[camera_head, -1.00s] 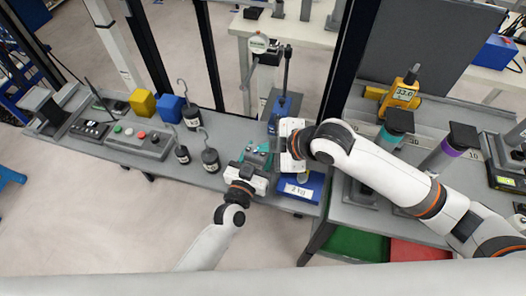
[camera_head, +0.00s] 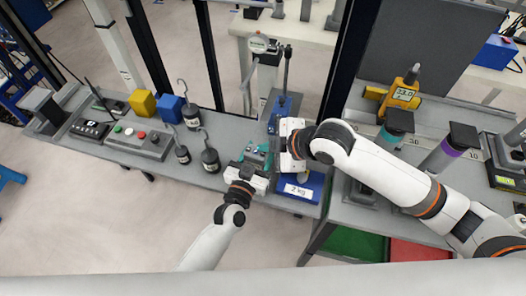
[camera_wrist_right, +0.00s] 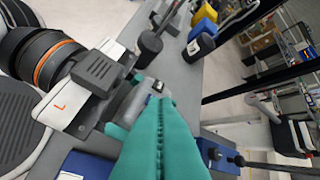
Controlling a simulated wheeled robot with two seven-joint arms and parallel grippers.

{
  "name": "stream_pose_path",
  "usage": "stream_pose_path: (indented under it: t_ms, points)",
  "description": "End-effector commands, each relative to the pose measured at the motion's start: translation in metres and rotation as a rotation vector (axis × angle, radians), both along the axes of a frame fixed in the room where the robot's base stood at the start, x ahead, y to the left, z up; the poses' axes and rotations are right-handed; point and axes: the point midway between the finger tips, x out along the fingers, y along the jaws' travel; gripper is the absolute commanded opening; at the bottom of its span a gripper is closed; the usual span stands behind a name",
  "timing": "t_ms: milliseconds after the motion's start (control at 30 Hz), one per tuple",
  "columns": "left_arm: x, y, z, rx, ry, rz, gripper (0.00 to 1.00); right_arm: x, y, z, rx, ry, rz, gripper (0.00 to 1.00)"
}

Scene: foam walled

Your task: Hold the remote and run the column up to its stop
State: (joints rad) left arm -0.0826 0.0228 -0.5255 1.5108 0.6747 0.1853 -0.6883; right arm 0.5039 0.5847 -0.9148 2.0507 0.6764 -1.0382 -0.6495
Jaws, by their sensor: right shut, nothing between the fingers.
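My left gripper (camera_head: 258,166) is low in the middle of the head view, over the front edge of the grey bench. In the right wrist view, its teal fingers are on both sides of a small light grey piece (camera_wrist_right: 134,103) with a dark end, which looks like the remote. Most of it is hidden. My right gripper (camera_head: 283,150) is shut and empty beside the left one, its teal fingers (camera_wrist_right: 160,120) pressed together close to that piece. Two columns, one with a teal collar (camera_head: 398,121) and one with a purple collar (camera_head: 448,151), stand upright at right. I cannot tell which column the remote runs.
A blue 2 kg block (camera_head: 312,186) lies beneath my right gripper. Dark hook weights (camera_head: 210,158), a button box (camera_head: 138,139) and yellow (camera_head: 143,103) and blue blocks (camera_head: 169,107) stand at left. A yellow meter (camera_head: 404,95) stands at right. Dark posts rise behind the bench.

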Motion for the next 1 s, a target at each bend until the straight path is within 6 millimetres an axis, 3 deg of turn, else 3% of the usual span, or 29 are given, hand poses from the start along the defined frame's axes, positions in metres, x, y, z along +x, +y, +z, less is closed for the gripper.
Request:
stream_pose_path:
  t_ms: [1000]
  points:
    - [-0.0001,-0.0001,-0.0005,0.000,0.001,0.000,0.28,-0.0002,-0.0001,-0.0087,0.000,0.000,0.000,0.00]
